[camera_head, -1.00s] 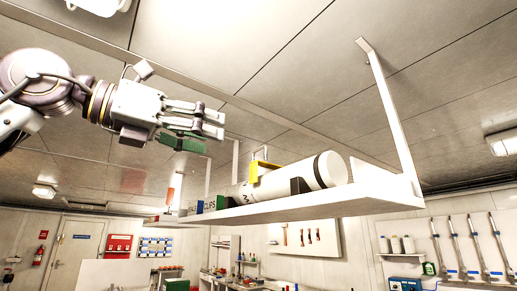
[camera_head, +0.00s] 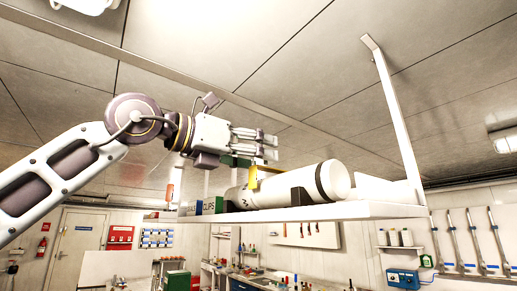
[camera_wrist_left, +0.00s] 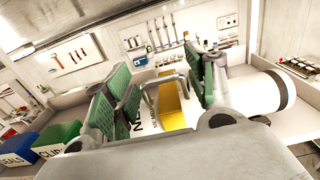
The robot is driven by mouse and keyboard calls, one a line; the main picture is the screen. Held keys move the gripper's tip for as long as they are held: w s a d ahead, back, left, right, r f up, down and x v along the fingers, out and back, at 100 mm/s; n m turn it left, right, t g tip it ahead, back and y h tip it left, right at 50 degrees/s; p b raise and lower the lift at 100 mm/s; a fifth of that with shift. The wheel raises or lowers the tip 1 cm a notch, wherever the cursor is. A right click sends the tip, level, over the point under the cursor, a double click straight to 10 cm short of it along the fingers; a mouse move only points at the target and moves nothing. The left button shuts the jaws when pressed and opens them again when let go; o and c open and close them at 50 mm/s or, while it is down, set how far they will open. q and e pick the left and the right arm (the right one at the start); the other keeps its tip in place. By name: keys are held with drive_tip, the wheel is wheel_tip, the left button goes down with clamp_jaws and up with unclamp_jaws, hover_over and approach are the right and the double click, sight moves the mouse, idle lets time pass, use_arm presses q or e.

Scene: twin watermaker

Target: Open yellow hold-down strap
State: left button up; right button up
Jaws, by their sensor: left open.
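A white cylinder (camera_head: 296,186) with a black band lies on its side in a dark cradle on a hanging white shelf. The yellow hold-down strap (camera_head: 253,180) crosses the cylinder near its middle. In the left wrist view the strap (camera_wrist_left: 172,105) shows as a broad yellow band with a grey metal handle or bar beside it. My left gripper (camera_head: 255,150) is just above the strap in the head view. In the wrist view its green-padded fingers (camera_wrist_left: 160,92) are open on either side of the strap. Whether they touch it I cannot tell. My right gripper is not in view.
The hanging shelf (camera_head: 350,211) has a post (camera_head: 397,120) at its right end. A blue bin (camera_wrist_left: 58,138) and a green bin (camera_wrist_left: 17,145) stand on the shelf beside the cylinder. A workbench and wall tools are farther back.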

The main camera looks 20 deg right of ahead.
use_arm(q)
drive_tip(key=shift+w+d, duration=0.15)
drive_tip(key=shift+d, duration=0.25)
drive_tip(key=c, duration=1.2)
drive_tip(key=shift+c, duration=0.2)
drive_tip(key=shift+a+r, duration=0.1)
drive_tip(key=shift+r, duration=0.25)
